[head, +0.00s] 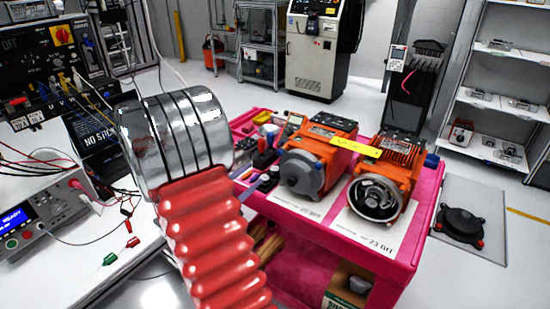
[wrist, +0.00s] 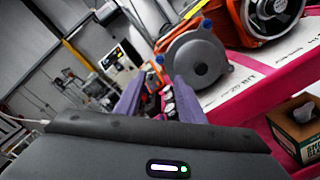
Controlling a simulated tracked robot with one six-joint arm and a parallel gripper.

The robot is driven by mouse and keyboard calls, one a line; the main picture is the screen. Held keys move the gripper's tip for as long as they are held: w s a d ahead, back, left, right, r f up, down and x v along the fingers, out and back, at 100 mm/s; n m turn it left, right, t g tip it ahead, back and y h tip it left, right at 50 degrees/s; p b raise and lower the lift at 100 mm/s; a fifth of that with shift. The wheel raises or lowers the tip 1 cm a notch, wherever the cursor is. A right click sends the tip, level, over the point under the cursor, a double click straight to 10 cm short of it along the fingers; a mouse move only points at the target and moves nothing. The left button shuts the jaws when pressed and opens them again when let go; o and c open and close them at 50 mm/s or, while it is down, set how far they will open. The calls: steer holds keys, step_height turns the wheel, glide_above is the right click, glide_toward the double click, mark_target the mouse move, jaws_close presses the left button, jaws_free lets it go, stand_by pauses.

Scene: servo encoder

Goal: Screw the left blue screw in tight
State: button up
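The left orange motor (head: 322,150) has a round grey end cap (head: 302,174), which also shows in the wrist view (wrist: 200,65). The left blue screw (wrist: 159,59) sits at the cap's left edge in the wrist view, and another blue screw (wrist: 206,24) sits at its upper right. How deep they sit I cannot tell. My gripper (wrist: 162,78) has two purple fingers spread apart with nothing held between them. They point toward the left side of the cap, and the left screw appears just beyond and between the tips. Contact is not visible.
A second orange motor (head: 390,165) with an open round end stands to the right on the pink cart (head: 345,240). Small tools and bottles crowd the cart's left side. A bench with a power supply (head: 45,215) and loose leads is at left.

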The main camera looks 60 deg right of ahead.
mark_target(279, 154)
steer(key=d, duration=0.4)
steer(key=s+d, duration=0.1)
steer(key=d, duration=0.3)
steer(key=s+d, duration=0.1)
steer(key=d, duration=0.4)
steer(key=shift+c, duration=0.6)
jaws_close()
